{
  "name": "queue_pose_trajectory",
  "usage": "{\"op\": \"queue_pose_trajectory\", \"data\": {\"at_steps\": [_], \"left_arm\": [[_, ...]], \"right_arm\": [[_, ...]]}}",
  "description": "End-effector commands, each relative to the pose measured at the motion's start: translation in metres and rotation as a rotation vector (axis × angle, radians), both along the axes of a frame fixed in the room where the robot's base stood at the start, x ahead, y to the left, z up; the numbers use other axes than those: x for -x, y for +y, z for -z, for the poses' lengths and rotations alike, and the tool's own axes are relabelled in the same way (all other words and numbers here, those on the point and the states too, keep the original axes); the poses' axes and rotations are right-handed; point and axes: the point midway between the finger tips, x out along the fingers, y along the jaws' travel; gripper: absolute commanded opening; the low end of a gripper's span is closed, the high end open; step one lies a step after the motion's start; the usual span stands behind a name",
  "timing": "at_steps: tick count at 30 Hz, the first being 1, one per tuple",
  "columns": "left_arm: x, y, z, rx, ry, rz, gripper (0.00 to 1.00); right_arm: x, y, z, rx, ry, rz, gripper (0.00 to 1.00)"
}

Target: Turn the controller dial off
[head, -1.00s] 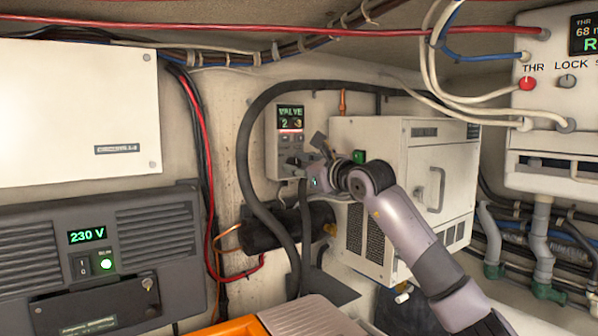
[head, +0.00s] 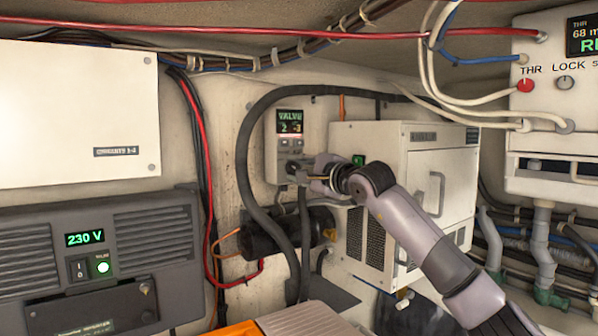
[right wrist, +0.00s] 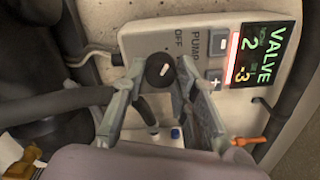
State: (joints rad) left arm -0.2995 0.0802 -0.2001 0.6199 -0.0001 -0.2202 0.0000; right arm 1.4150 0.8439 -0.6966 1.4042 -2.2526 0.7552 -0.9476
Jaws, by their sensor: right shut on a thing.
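The controller (head: 284,120) is a pale box on the back wall with a lit screen reading VALVE, also large in the right wrist view (right wrist: 150,38). Its dial (right wrist: 159,70) is a round black knob with a short white mark. Labels PUMP and OFF are printed beside it. My right gripper (right wrist: 163,80) is shut on the dial, one finger on each side of it. In the head view the gripper (head: 304,172) reaches the lower part of the controller from the right and hides the dial there. Part of the label by the right finger is covered. My left gripper is not in view.
A white cabinet (head: 437,155) stands close right of the controller, beside my arm. A thick black hose (head: 243,165) loops around the controller's left. A grey 230 V unit (head: 130,225) is at lower left, and a panel with THR and LOCK knobs (head: 565,82) at upper right.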

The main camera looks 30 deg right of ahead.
Motion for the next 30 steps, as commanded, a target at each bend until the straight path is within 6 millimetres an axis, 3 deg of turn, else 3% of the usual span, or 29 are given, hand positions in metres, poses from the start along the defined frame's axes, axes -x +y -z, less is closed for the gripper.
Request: {"op": "queue_pose_trajectory", "data": {"at_steps": [10, 27, 28, 30], "left_arm": [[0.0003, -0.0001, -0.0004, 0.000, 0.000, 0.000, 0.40], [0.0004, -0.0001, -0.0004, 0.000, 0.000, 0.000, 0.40], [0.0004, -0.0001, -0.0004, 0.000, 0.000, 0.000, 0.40], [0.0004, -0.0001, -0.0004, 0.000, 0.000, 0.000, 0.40]], "right_arm": [[-0.0001, 0.0008, 0.0003, 0.148, -0.020, -0.001, 0.00], [-0.0003, 0.0009, 0.0013, 0.178, -0.022, -0.002, 0.00], [-0.0003, 0.0009, 0.0013, 0.178, -0.022, -0.002, 0.28], [-0.0003, 0.0009, 0.0013, 0.178, -0.022, -0.002, 0.33]]}}
